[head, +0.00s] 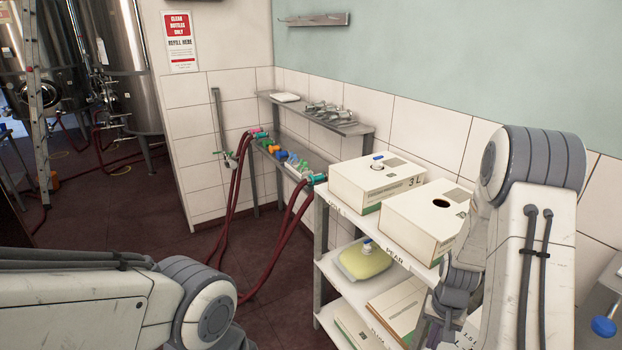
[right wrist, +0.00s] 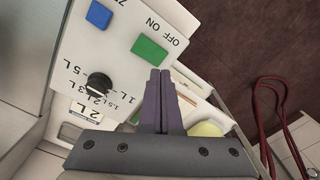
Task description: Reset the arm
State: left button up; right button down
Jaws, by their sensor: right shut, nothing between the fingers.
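My right arm (head: 537,240) comes down at the right of the head view, in front of the white shelf unit (head: 324,262). My right gripper (right wrist: 160,72) shows in the right wrist view with its two fingers together and nothing between them. In the head view the gripper is dark and partly cut off near the bottom edge. My left arm (head: 80,300) comes in from the left and bends at the bottom; its gripper is out of view.
Beside the right fingers is a white panel (right wrist: 75,62) with a blue button (right wrist: 99,14), a green button (right wrist: 149,50) and a black knob (right wrist: 98,86). Two boxes (head: 375,184) stand on the shelf top, a yellowish bag (head: 364,262) below. Red hoses (head: 232,195) hang at centre.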

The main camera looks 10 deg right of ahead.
jog(key=a+r+n+b, duration=0.3)
jog(key=a, duration=0.6)
jog(key=a+r+n+b, duration=0.2)
jog(key=a+r+n, duration=0.1)
jog(key=a, duration=0.6)
jog(key=s+a+r+n+b, duration=0.1)
jog(key=s+a+n+b, duration=0.1)
jog(key=s+a+n, duration=0.2)
jog(key=s+a+r+n+y+b, duration=0.1)
jog(key=s+a+r+n+b, duration=0.1)
jog(key=s+a, duration=0.6)
jog(key=s+n+b, duration=0.1)
jog(key=s+n, duration=0.1)
jog(key=s, duration=0.2)
jog(key=shift+s, duration=0.25)
jog(key=shift+r, duration=0.1)
